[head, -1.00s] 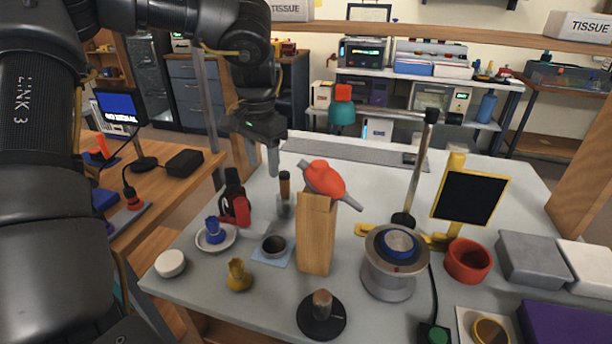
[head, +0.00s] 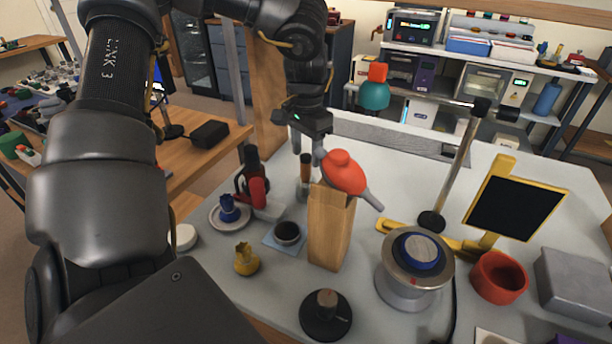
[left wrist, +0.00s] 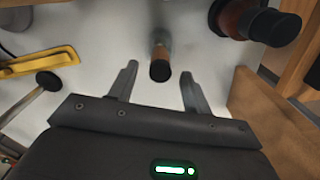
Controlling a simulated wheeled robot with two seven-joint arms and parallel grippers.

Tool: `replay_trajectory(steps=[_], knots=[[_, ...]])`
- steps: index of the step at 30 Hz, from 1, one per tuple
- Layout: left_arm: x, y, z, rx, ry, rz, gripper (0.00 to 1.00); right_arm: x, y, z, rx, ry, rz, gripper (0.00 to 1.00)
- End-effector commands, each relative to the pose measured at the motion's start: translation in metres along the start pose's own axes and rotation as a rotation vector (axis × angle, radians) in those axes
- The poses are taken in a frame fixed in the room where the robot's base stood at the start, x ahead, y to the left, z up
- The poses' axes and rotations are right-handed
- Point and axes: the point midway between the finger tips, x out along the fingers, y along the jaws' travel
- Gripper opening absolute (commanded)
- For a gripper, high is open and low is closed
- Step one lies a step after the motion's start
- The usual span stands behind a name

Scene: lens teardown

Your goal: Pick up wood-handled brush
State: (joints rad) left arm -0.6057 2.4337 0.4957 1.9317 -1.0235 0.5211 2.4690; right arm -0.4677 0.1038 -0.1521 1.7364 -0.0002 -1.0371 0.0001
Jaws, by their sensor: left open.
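The wood-handled brush (head: 305,172) stands upright at the back of the grey table, its brown handle with a dark top end pointing up. Its lower part sits in a small clear holder (head: 303,192). In the left wrist view the brush (left wrist: 160,62) shows from above, between the lines of the two fingers. My left gripper (head: 307,148) is open and points down just above the brush handle; its fingertips also show in the left wrist view (left wrist: 159,72). No contact with the handle is visible. My right gripper is not in view.
A wooden block with a red blower (head: 344,173) on top stands close to the right of the brush. A red and black item (head: 252,183) stands close left. A small dark cup (head: 287,232) is in front. A lamp arm (head: 455,165) rises farther right.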

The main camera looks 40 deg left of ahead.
Motion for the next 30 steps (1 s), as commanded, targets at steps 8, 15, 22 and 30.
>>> replay_trajectory(steps=[8,15,22,30], knots=[[0.024,0.000,0.003,-0.001,-0.004,0.001,0.49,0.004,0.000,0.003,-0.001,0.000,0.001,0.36],[0.050,0.000,0.003,0.000,-0.001,0.000,0.49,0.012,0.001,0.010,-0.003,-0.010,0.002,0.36],[0.052,-0.001,0.002,-0.001,0.000,-0.001,0.49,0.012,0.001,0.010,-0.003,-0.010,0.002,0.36],[0.052,-0.001,0.002,-0.001,0.001,-0.001,0.16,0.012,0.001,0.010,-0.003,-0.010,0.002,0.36]])
